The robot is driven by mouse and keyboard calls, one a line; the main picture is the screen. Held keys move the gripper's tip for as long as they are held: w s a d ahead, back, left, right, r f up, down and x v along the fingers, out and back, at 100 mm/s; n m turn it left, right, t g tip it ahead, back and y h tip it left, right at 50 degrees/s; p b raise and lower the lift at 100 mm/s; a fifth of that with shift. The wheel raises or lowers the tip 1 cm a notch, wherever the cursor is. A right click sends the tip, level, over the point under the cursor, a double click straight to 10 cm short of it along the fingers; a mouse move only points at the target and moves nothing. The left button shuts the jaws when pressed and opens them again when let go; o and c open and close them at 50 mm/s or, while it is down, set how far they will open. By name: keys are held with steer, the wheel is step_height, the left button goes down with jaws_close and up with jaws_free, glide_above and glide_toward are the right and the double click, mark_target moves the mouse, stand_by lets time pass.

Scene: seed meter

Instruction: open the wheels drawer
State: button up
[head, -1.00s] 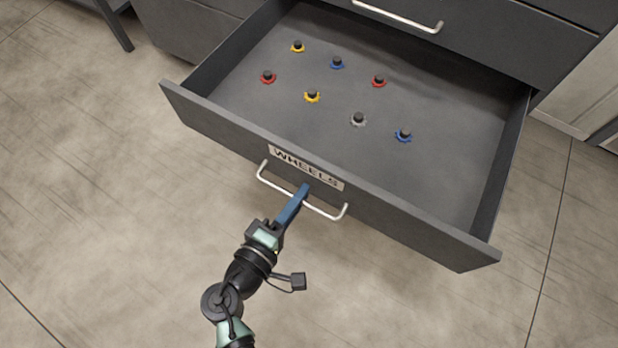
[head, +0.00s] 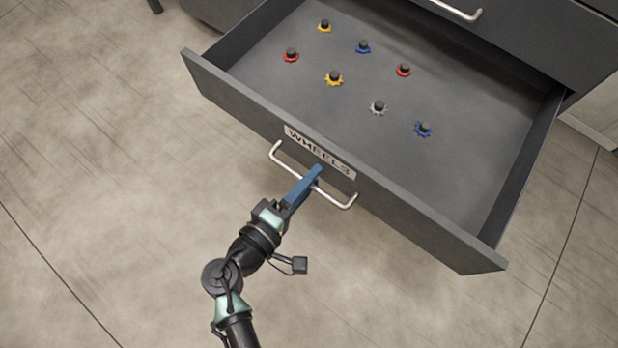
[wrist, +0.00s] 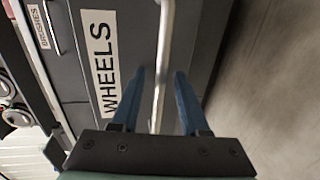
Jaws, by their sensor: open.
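The wheels drawer (head: 410,207) is pulled well out, and its inside shows. Its front carries a label reading WHEELS (head: 320,153), also in the wrist view (wrist: 99,62). Its pale bar handle (head: 289,158) stands off the front below the label. My gripper (head: 318,172) is at the middle of the handle. In the wrist view the two blue fingers (wrist: 158,75) are apart, with the handle bar (wrist: 163,50) running between them. I cannot tell whether either finger touches the bar.
Several small wheels with black hubs and coloured rims, such as a yellow one (head: 334,78) and a grey one (head: 378,107), lie spread in the drawer. Another handle (head: 455,10) is above. In the wrist view a drawer labelled BRUSHES (wrist: 38,27) is beyond. The floor (head: 120,180) in front is clear.

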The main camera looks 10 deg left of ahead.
steer(key=p+v, duration=0.3)
steer(key=v, duration=1)
steer(key=shift+p, duration=0.3)
